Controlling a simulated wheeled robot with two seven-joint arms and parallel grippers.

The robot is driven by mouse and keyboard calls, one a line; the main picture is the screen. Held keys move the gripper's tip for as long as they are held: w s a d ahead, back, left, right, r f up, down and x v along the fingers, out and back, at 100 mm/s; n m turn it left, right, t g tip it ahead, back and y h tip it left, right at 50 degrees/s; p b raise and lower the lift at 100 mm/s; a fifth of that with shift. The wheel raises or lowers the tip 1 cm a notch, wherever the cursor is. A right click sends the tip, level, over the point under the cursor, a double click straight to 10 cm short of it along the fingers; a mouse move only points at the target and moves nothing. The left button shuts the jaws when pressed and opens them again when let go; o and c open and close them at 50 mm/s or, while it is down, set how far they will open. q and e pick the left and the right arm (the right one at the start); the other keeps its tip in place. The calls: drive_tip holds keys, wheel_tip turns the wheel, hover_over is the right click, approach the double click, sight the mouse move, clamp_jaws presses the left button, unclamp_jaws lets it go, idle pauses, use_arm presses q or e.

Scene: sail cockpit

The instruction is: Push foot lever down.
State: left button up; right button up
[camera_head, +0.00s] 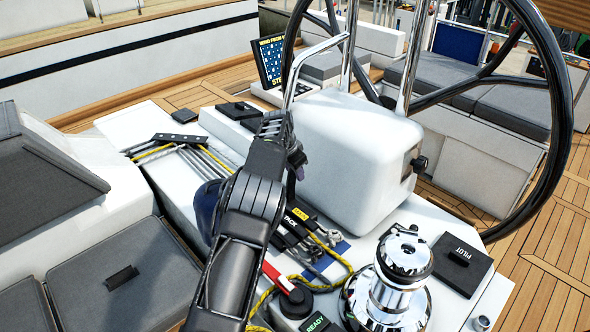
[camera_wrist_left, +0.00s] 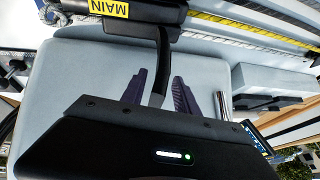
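A bank of dark rope clutches (camera_head: 287,238) sits on the white console, with labels reading MAIN and TACK. No FOOT label is readable; my arm covers part of the bank. In the left wrist view a raised black lever (camera_wrist_left: 161,70) stands out from the clutch beside the yellow MAIN label. I cannot tell whether it is the foot lever. My left gripper (camera_head: 298,165) is above the bank, beside the white pod. In its wrist view the purple fingers (camera_wrist_left: 158,92) are apart, with the lever seen between them; contact is not clear. My right gripper is not in view.
The white pod (camera_head: 352,145) and a bent steel rail (camera_head: 308,58) stand close to my left gripper. A chrome winch (camera_head: 398,285), a red handle (camera_head: 277,277) and loose yellow rope lie in front. The black steering wheel (camera_head: 560,110) rises at the right.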

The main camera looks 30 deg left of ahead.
use_arm(q)
drive_tip(key=shift+w+f, duration=0.2)
drive_tip(key=shift+f, duration=0.3)
clamp_jaws()
idle(1.2)
